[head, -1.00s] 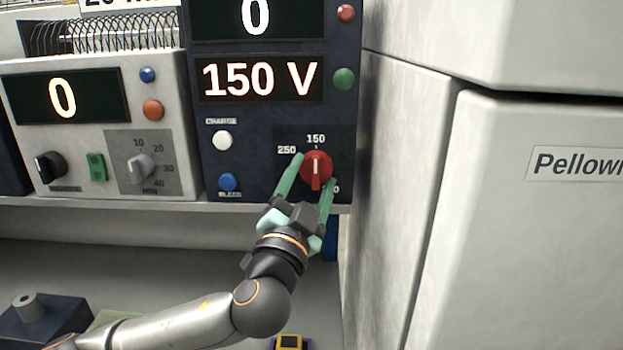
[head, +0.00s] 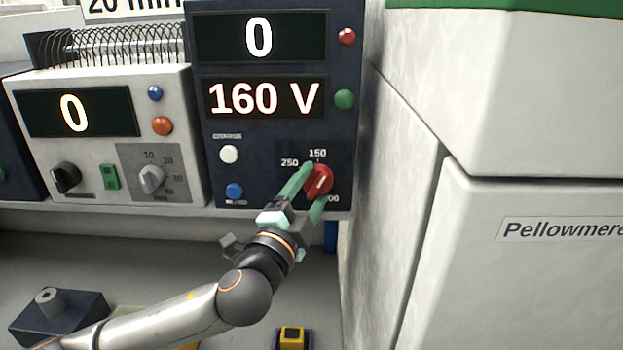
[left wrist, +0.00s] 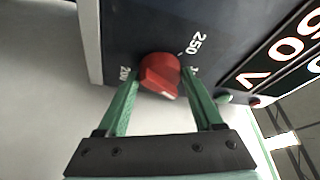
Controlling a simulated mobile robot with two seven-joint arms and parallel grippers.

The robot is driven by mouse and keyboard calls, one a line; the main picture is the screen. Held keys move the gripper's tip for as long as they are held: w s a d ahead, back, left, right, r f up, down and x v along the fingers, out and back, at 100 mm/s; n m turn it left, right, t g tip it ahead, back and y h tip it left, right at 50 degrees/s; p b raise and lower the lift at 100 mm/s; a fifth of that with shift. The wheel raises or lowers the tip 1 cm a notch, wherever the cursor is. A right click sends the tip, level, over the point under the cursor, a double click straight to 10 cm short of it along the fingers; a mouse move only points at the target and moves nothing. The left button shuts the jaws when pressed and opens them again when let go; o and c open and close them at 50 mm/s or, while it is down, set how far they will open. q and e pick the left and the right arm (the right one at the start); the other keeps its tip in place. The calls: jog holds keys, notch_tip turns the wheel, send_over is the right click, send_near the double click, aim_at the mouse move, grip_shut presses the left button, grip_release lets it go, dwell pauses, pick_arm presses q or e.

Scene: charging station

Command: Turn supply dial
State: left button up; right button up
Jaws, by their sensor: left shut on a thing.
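The red supply dial (head: 319,179) sits low on the right of the dark supply panel (head: 262,150), with the marks 250 and 150 showing near it. The supply display (head: 264,98) reads 160 V, and the display above it reads 0. My left gripper (head: 309,182) is shut on the dial, with one green finger on each side of it. The left wrist view shows the red dial (left wrist: 160,74) between the two finger ends, its white line partly visible. The dial's pointer line is tilted in the head view. My right gripper is not in view.
A white timer unit (head: 108,140) with its own grey knob stands left of the panel. A white cabinet (head: 530,270) closes off the right side. A yellow and purple object (head: 291,338) and a dark block (head: 58,316) lie below.

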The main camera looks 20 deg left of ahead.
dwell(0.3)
pick_arm(q)
jog(key=o, duration=1.4)
jog(key=shift+c, duration=0.2)
